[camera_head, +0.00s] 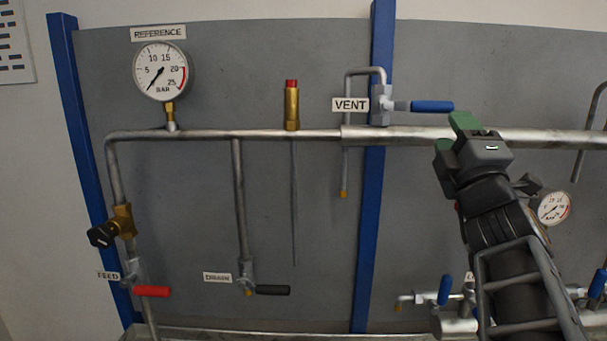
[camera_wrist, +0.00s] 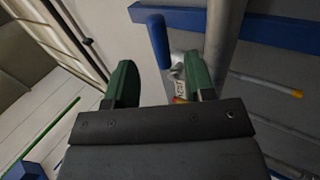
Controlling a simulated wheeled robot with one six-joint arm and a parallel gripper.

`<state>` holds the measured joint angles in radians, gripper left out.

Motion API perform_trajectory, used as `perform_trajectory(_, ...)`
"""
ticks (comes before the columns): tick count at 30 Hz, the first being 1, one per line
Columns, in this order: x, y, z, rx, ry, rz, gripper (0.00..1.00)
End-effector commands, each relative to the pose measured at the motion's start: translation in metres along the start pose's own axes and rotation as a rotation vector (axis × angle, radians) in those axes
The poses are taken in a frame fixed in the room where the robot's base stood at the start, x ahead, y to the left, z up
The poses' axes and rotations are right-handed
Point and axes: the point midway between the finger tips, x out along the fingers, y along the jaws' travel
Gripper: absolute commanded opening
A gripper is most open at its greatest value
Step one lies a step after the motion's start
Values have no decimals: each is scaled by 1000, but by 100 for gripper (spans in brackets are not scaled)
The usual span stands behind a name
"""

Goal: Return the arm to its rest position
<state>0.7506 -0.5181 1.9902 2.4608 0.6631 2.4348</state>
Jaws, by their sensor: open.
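My gripper (camera_head: 452,137) is raised in front of the pipe panel, at the right half of the head view. Its green fingers reach up to the height of the horizontal pipe. In the wrist view the two green fingers of my gripper (camera_wrist: 162,84) stand apart with nothing held between them. The blue vent handle (camera_head: 432,106) is just up and left of the fingertips in the head view. The blue handle also shows beyond the fingers in the wrist view (camera_wrist: 157,40). I cannot tell how far it is from the fingers.
A horizontal pipe (camera_head: 260,134) crosses the grey panel (camera_head: 320,230). The reference gauge (camera_head: 160,71) is upper left. A red feed handle (camera_head: 152,291) and black drain handle (camera_head: 272,290) are low left. Blue handles (camera_head: 444,290) and a small gauge (camera_head: 553,208) are near my arm.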

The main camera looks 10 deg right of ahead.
Motion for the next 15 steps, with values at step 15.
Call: perform_trajectory(15, -78, -152, -166, -1455, 1053, 38, 49)
